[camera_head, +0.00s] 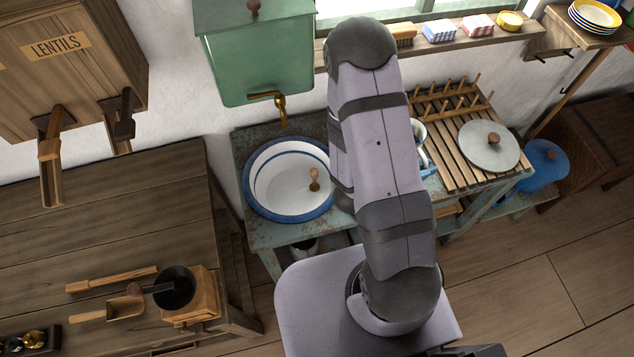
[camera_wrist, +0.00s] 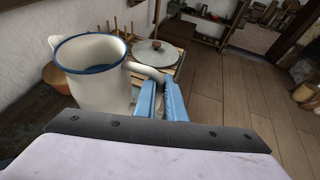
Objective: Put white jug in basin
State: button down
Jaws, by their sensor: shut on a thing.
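The white jug (camera_wrist: 98,85) with a blue rim fills the left of the wrist view, upright. Its handle runs between the two blue fingers of my gripper (camera_wrist: 161,88), which is shut on it. In the head view my arm hides most of the jug (camera_head: 419,131); a sliver shows right of the arm, beside the drying rack. I cannot tell whether its base touches the stand. The white basin (camera_head: 262,196) with a blue rim sits in the stand to the left of my arm.
A green water tank (camera_head: 262,60) with a brass tap (camera_head: 281,108) hangs above the basin's back. The wooden drying rack (camera_head: 455,150) with pegs carries a grey lid (camera_head: 488,145) on the right. A wooden table (camera_head: 100,235) stands left. A shelf (camera_head: 455,42) runs behind.

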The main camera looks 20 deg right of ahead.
jog(key=w+a+f+n+t+b, duration=0.1)
jog(key=w+a+f+b, duration=0.2)
jog(key=w+a+b, duration=0.3)
jog(key=w+a+f+n+t+b, duration=0.1)
jog(key=w+a+f+b, duration=0.3)
jog(key=a, duration=0.4)
jog(key=a+f+n+t+y+b, duration=0.1)
jog(key=a+f+b, duration=0.15)
jog(key=a, duration=0.55)
jog(key=a+f+n+t+y+b, duration=0.1)
jog(key=a+b, duration=0.3)
jog(key=a, duration=0.4)
notch_tip(320, 180, down, 10)
jog(key=p, duration=0.1)
jog(key=shift+w+d+p, duration=0.25)
jog(key=shift+w+p, duration=0.1)
jog(key=shift+w, duration=0.1)
jog(key=shift+f, duration=0.1)
jog(key=shift+f, duration=0.15)
jog(key=c, duration=1.8)
grip_release()
jog(key=shift+c, duration=0.2)
